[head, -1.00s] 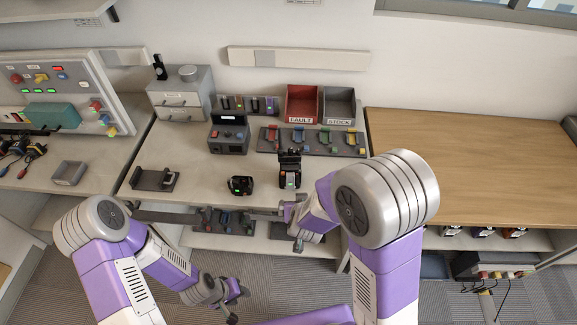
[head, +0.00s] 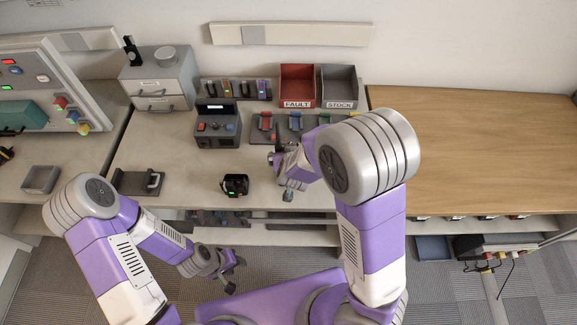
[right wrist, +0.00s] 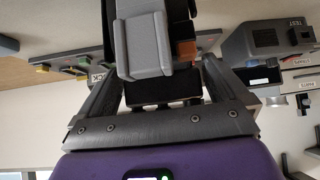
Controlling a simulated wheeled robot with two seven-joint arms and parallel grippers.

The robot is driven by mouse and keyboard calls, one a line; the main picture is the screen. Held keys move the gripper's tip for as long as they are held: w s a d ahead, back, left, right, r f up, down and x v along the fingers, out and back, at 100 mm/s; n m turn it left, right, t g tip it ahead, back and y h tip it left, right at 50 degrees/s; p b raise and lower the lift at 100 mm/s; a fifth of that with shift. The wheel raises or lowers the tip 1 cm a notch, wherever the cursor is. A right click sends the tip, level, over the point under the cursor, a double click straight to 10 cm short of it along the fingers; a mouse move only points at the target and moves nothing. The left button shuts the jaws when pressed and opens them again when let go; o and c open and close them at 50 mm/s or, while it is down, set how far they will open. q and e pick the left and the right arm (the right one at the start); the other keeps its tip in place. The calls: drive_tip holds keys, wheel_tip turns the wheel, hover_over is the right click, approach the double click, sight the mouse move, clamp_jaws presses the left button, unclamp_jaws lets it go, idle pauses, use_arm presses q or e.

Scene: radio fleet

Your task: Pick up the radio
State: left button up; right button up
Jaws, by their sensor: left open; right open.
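In the right wrist view a grey and black body with a small orange part, seemingly the radio (right wrist: 143,45), stands between the two dark fingers of my right gripper (head: 281,176). I cannot tell whether the fingers touch it. The right gripper is open. In the head view this gripper and its arm hide nearly all of the radio, at the front middle of the bench. My left gripper (head: 235,275) is open and empty, low in front of the bench and apart from everything on it.
A black cup-like holder with a green light (head: 234,184) stands left of my right gripper. Behind are a grey test box (head: 217,128), a red FAULT bin (head: 297,85) and a grey STOCK bin (head: 339,87). A black stand (head: 138,182) is at left. The wooden bench (head: 470,150) is clear.

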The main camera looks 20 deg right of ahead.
drive_tip(key=shift+x, duration=0.95)
drive_tip(key=shift+c, duration=0.3)
drive_tip(key=shift+r, duration=0.1)
drive_tip(key=c, duration=1)
drive_tip(key=shift+r, duration=0.1)
drive_tip(key=shift+c, duration=0.2)
wheel_tip(320, 180, up, 23)
drive_tip(key=p, duration=1.8)
drive_tip(key=shift+p, duration=0.3)
drive_tip(key=shift+r, duration=0.1)
